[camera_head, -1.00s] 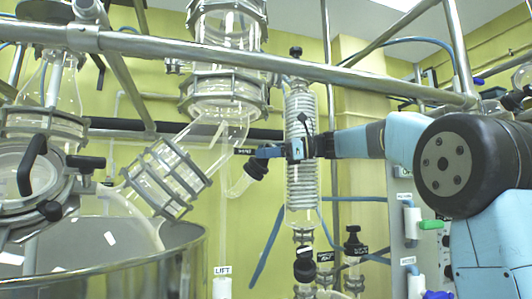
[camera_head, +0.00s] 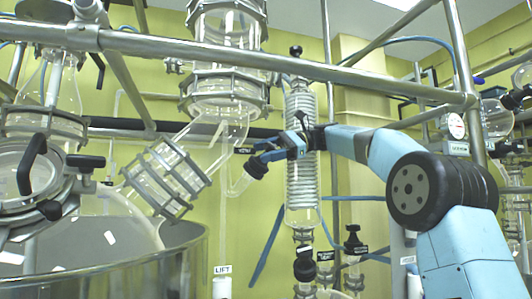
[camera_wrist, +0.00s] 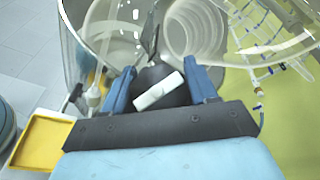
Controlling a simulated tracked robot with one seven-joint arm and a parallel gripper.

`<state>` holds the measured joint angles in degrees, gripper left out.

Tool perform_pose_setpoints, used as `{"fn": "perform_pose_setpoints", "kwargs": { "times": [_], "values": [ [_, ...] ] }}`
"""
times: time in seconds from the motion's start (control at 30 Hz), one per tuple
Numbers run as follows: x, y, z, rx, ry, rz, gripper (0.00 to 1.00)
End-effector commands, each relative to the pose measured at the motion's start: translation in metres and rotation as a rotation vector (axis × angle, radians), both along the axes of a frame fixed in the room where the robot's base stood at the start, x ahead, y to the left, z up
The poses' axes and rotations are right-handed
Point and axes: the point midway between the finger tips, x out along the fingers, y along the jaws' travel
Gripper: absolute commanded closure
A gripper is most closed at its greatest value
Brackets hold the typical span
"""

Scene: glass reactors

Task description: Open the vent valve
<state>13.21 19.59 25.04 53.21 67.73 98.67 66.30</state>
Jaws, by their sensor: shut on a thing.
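The vent valve's black knob (camera_head: 257,168) sits on a short angled glass side arm, left of the coiled condenser in the head view. My gripper (camera_head: 262,158) reaches it from the right, with its blue fingers at the knob. In the wrist view, my gripper (camera_wrist: 160,88) has one blue finger on each side of the dark knob (camera_wrist: 178,95) and is shut on it. A white label (camera_wrist: 158,90) lies across the knob there, too small to read. The fingers partly hide the knob, and its turn angle is hard to tell.
The glass coil condenser (camera_head: 301,150) stands close behind my wrist. A metal rail (camera_head: 270,62) crosses above the arm. A large steel vessel (camera_head: 150,262) is at lower left. A yellow tray (camera_wrist: 42,143) shows in the wrist view.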

Motion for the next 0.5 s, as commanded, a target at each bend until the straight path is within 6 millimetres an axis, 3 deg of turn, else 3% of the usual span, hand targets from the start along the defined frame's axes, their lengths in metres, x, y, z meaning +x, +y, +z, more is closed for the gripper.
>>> {"fn": "perform_pose_setpoints", "kwargs": {
  "times": [0.37, 0.4, 0.5],
  "values": [
    [0.0002, -0.0004, -0.0018, -0.005, 0.0, 0.005, 0.73],
    [0.0002, -0.0004, -0.0018, -0.005, 0.0, 0.005, 0.41],
    [0.0002, -0.0003, -0.0016, -0.004, 0.0, 0.004, 0.31]
  ]
}}
